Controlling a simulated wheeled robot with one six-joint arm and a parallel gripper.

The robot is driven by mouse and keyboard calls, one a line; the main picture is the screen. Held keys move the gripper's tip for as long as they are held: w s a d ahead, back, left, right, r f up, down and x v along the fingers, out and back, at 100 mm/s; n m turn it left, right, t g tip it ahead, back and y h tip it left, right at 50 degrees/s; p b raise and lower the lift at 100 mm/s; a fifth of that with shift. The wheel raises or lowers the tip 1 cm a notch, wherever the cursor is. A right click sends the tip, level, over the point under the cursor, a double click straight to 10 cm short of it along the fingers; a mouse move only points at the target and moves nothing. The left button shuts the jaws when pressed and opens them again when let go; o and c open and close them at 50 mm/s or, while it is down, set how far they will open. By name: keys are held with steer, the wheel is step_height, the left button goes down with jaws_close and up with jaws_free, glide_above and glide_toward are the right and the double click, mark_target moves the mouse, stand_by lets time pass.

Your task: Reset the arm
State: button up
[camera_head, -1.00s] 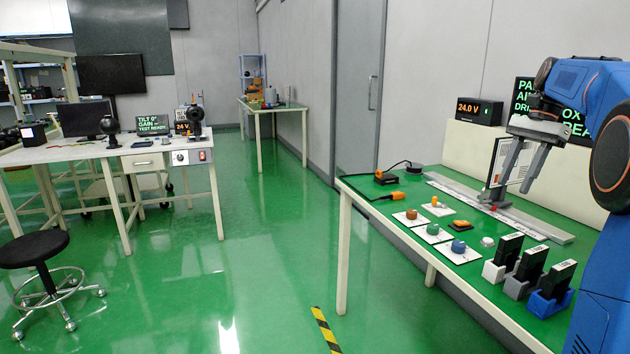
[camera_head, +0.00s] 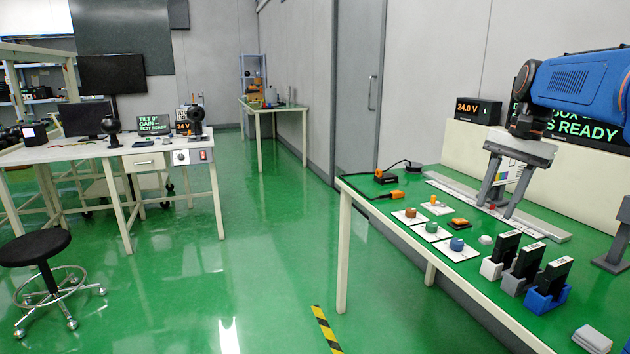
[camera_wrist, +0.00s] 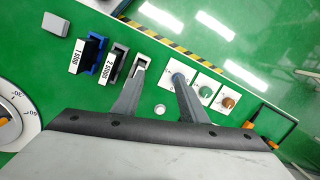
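My gripper (camera_head: 504,193) hangs from my blue arm above the green bench (camera_head: 377,205) on the right in the head view. Its two grey fingers point down and are spread apart, with nothing between them. In the wrist view my gripper (camera_wrist: 160,85) also shows its fingers parted over the bench. The fingertips overlap the white holder and the blue knob in that view, but the head view shows them above and behind those things. Whether they touch anything cannot be told.
Black modules in white, grey and blue holders (camera_head: 545,300) stand at the bench front. Knobs on white cards (camera_head: 457,246) lie to their left. A grey rail (camera_head: 540,228) runs behind. A 24.0 V display (camera_head: 478,111) stands on the back ledge. The floor aisle (camera_head: 240,250) is clear.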

steer(key=s+a+f+n+t, duration=0.1)
steer(key=s+a+f+n, duration=0.2)
steer(key=s+f, duration=0.4)
steer(key=s+a+f+n+t+h, duration=0.1)
steer(key=s+a+f+n, duration=0.3)
steer(key=s, duration=0.5)
steer(key=s+a+f+n+t+h, duration=0.1)
steer(key=s+a+f+n+t, duration=0.1)
steer(key=s+f, duration=0.6)
steer(key=a+f+n, duration=0.1)
steer(key=a, duration=0.1)
steer(key=shift+a+f+t, duration=0.3)
steer(key=shift+t, duration=0.1)
